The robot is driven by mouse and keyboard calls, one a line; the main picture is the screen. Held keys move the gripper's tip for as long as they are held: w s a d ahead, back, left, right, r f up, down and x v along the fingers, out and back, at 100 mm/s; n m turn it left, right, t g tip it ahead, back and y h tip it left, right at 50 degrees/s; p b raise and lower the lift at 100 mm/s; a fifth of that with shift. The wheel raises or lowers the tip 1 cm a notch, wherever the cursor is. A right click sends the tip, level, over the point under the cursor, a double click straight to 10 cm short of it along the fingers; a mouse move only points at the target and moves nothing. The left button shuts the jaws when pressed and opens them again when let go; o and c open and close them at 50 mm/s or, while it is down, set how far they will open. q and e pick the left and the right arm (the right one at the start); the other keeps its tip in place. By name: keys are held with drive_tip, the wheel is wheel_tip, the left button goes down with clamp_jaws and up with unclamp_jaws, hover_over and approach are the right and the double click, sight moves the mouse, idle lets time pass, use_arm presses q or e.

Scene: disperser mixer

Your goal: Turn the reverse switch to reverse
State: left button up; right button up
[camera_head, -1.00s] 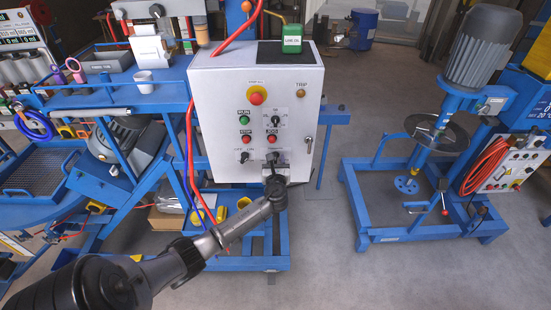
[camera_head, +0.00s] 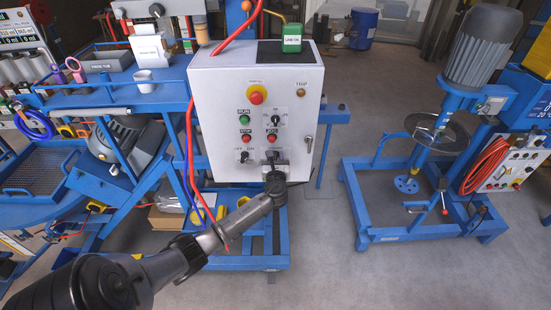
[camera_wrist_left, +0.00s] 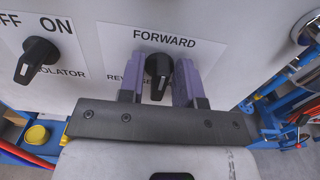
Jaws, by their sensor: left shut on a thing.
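The reverse switch (camera_wrist_left: 158,70) is a black knob on a white label reading FORWARD above and, partly covered, "REV…" at the left. In the left wrist view its body is nearly upright, its narrow end downward. My left gripper (camera_wrist_left: 159,78) has its two purple fingers on either side of the knob, shut on it. In the head view the left gripper (camera_head: 274,165) is at the lower part of the white control box (camera_head: 220,90), covering most of the switch. My right gripper is not in view.
The isolator knob (camera_wrist_left: 38,60) is close on the left of the switch. The red JOG button (camera_head: 271,139) and a selector (camera_head: 273,120) sit above. A red hose (camera_head: 189,140) runs down the box's left side. A blue-framed mixer (camera_head: 415,190) stands at the right.

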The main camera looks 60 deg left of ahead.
use_arm(q)
drive_tip(key=shift+n, duration=0.3)
drive_tip(key=n+b, duration=0.1)
drive_tip(key=n, duration=0.2)
drive_tip(key=n+b, duration=0.2)
drive_tip(key=shift+s+f+n, duration=0.1)
drive_tip(key=shift+f+n, duration=0.1)
drive_tip(key=shift+n, duration=0.2)
drive_tip(key=n+b, duration=0.3)
drive_tip(key=n, duration=0.2)
drive_tip(key=shift+a+r+n, duration=0.1)
drive_tip(key=shift+n, duration=0.2)
drive_tip(key=o, duration=0.6)
drive_tip(key=shift+c, duration=0.2)
drive_tip(key=shift+s, duration=0.1)
